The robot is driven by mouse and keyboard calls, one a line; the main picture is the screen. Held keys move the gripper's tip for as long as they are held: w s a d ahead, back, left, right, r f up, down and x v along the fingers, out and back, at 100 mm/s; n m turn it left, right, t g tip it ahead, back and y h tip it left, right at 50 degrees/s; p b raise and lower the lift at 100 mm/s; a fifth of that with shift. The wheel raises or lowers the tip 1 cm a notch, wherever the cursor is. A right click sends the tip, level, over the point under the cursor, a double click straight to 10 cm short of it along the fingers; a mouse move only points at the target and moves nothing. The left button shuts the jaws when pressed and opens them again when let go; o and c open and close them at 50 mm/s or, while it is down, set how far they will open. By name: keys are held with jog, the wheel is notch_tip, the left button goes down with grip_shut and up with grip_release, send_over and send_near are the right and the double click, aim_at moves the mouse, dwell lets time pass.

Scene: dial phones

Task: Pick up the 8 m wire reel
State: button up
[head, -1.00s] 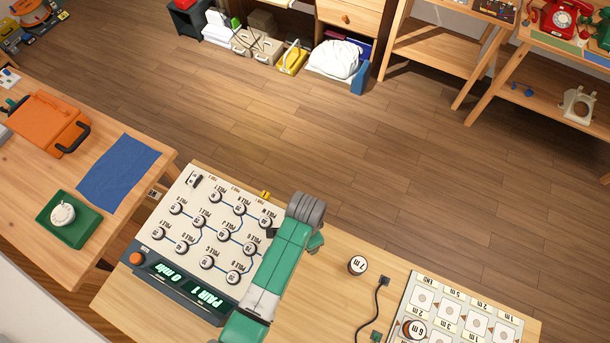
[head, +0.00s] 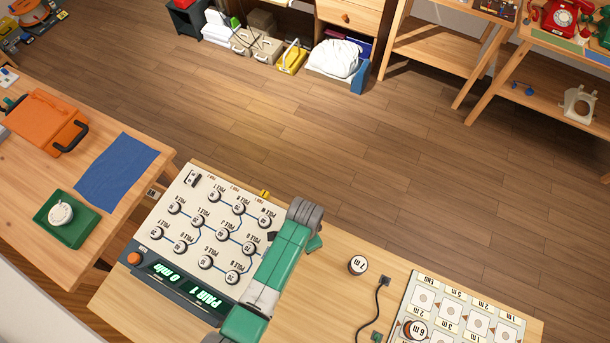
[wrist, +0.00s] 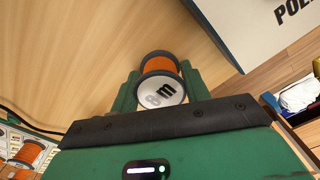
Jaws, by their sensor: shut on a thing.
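The 8 m wire reel (wrist: 160,66), wound with orange wire and with a white labelled end, shows in the wrist view between the two green fingers of my gripper (wrist: 161,82). The fingers are shut on its sides. I cannot tell how high the reel is above the wood.
The pole console (head: 208,222) stands left of my arm. A 7 m reel (head: 357,265) stands on the table to the right, near a black cable (head: 378,308). A labelled board (head: 450,315) holds a 6 m reel (head: 415,329) at the right.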

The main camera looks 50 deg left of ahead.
jog(key=shift+r, duration=0.1)
notch_tip(320, 180, up, 4)
jog(key=shift+f+p, duration=0.15)
jog(key=shift+p, duration=0.3)
jog(key=s+d, duration=0.2)
jog(key=s, duration=0.2)
jog(key=s+d+p, duration=0.1)
jog(key=s+d, duration=0.2)
jog(key=s, duration=0.2)
jog(key=s+d+r, duration=0.1)
jog(key=s+d, duration=0.2)
jog(key=s, duration=0.2)
jog(key=shift+r, duration=0.1)
